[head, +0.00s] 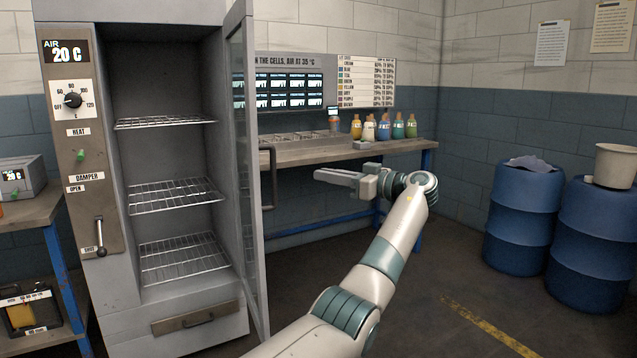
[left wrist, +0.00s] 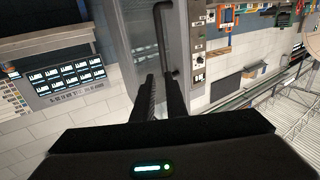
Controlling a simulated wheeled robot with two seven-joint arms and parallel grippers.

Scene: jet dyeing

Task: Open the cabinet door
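The grey cabinet (head: 169,304) stands at the left in the head view, with its wire shelves exposed. Its glass-panelled door (head: 239,150) stands swung open on the cabinet's right side, nearly edge-on to me. The dark door handle (head: 271,178) is on the door's outer face; it also shows in the left wrist view (left wrist: 166,40). My left gripper (head: 325,176) is right of the handle in the head view, with its fingers pointing toward the door. In the left wrist view the fingers (left wrist: 160,85) are apart with nothing visible between them. My right gripper is out of view.
A workbench (head: 310,155) with several coloured bottles (head: 383,128) stands behind the door against the wall. Blue drums (head: 522,225) stand at the right. A side table (head: 30,212) is left of the cabinet. Floor between the door and drums is clear apart from my arm.

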